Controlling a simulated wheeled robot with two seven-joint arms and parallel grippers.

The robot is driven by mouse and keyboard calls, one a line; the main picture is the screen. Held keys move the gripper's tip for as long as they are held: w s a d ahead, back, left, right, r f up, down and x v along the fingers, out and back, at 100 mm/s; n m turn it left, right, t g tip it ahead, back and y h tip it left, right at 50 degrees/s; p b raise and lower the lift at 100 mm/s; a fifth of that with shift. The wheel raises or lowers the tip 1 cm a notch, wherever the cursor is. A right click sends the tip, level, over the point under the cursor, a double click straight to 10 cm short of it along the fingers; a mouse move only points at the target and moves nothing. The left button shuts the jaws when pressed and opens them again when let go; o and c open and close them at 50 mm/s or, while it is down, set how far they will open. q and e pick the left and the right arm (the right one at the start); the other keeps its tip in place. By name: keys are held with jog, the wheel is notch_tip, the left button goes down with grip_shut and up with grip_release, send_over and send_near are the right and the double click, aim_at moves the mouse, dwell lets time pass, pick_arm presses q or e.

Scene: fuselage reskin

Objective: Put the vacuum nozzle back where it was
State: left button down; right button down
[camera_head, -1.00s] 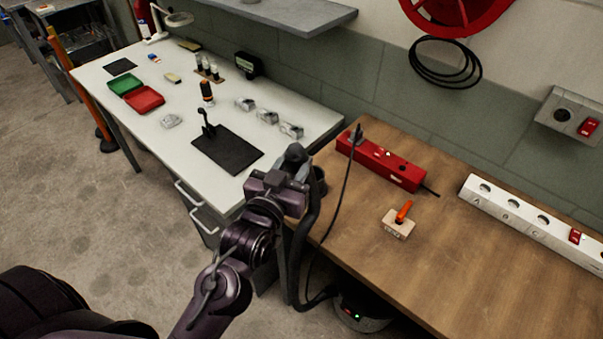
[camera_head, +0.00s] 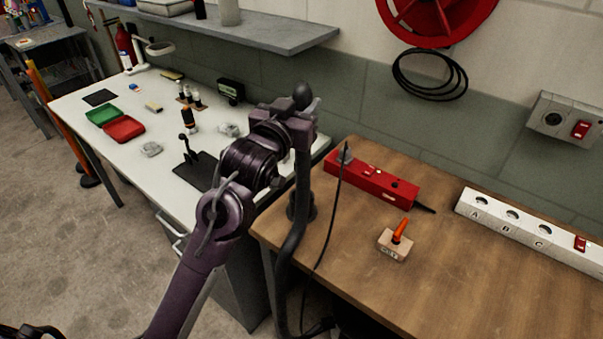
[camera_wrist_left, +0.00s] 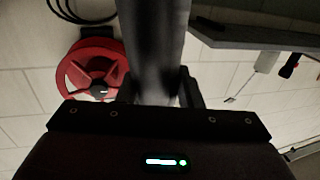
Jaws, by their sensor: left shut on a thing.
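My left gripper (camera_head: 300,114) is shut on the dark vacuum nozzle (camera_head: 302,92), raised above the gap between the white and wooden benches. The rounded nozzle end shows just above the jaws. A thick dark hose (camera_head: 291,248) hangs from it toward the floor. In the left wrist view the dark tube (camera_wrist_left: 154,45) stands between the two fingers. A dark cup-like holder (camera_head: 308,206) sits at the left edge of the wooden bench, beside and partly behind the hose. The nozzle is apart from it.
The wooden bench (camera_head: 440,290) carries a red power strip (camera_head: 375,178), a block with an orange handle (camera_head: 395,245) and a white socket strip (camera_head: 530,232). A thin cable (camera_head: 331,220) hangs near the hose. The white bench (camera_head: 85,130) holds several small parts. A shelf (camera_head: 260,40) is behind.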

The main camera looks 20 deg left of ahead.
aim_at(299, 166)
pick_arm(q)
notch_tip(299, 166, down, 10)
jog(key=shift+p, duration=0.35)
jog(key=shift+f, duration=2.1)
pick_arm(e)
jog(key=shift+s+d+r, duration=0.3)
jog(key=shift+d+r, duration=0.3)
pick_arm(q)
jog(key=c, duration=1)
grip_release()
jog(key=shift+f, duration=0.15)
pick_arm(e)
jog(key=shift+a, duration=0.25)
pick_arm(q)
jog(key=shift+s, duration=0.1)
jog(key=shift+s+a+b, duration=0.25)
jog(key=shift+s+b, duration=0.1)
jog(key=shift+s, duration=1.6)
jog(key=shift+s+a+b, duration=0.2)
jog(key=shift+s+b, duration=0.2)
jog(key=shift+s, duration=1.6)
jog(key=shift+s+a+b, duration=0.25)
jog(key=shift+s+b, duration=0.1)
jog(key=shift+s, duration=1.6)
pick_arm(e)
jog(key=shift+d+f, duration=0.2)
jog(key=shift+f, duration=1.1)
